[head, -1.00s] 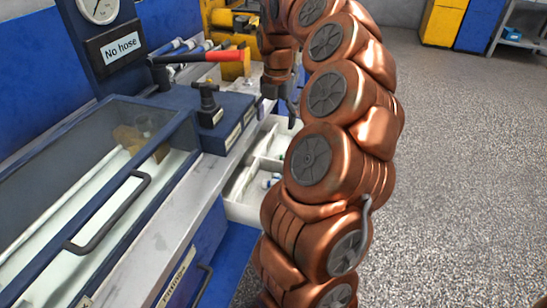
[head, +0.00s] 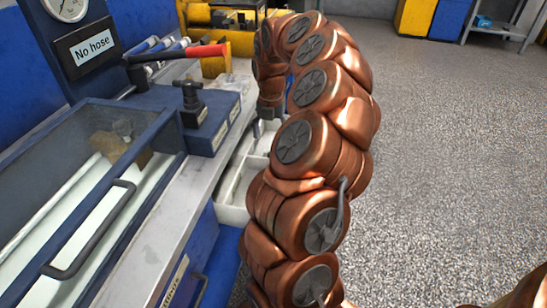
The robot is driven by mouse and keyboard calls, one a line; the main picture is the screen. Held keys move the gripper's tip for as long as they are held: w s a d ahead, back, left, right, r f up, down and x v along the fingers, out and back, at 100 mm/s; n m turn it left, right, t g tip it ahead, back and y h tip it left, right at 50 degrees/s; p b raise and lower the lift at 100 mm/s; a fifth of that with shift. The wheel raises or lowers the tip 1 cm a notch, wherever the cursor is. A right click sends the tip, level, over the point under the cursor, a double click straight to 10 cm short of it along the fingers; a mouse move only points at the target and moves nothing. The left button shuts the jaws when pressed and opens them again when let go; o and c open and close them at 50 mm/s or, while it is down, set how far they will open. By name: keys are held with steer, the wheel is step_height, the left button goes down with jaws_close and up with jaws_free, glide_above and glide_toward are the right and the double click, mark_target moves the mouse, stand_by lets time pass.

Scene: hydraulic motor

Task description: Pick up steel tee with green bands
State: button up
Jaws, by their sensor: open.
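I cannot make out the steel tee with green bands in the head view. A white divided tray (head: 236,190) sits at the bench's right edge, and my copper arm hides much of it, including most of its contents. My gripper (head: 268,112) hangs at the arm's far end, above the tray's far part. It is small and partly covered by my arm links. Its jaws are open, and I see nothing held in them.
A blue valve block (head: 205,120) with a red-handled lever (head: 190,53) stands on the bench left of my arm. A clear-lidded case (head: 75,170) with a dark handle is in front. Speckled floor (head: 450,150) is open on the right.

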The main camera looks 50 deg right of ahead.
steer(key=shift+f+b, duration=0.45)
steer(key=shift+f, duration=2.65)
steer(key=c, duration=1.4)
steer(key=shift+r, duration=0.1)
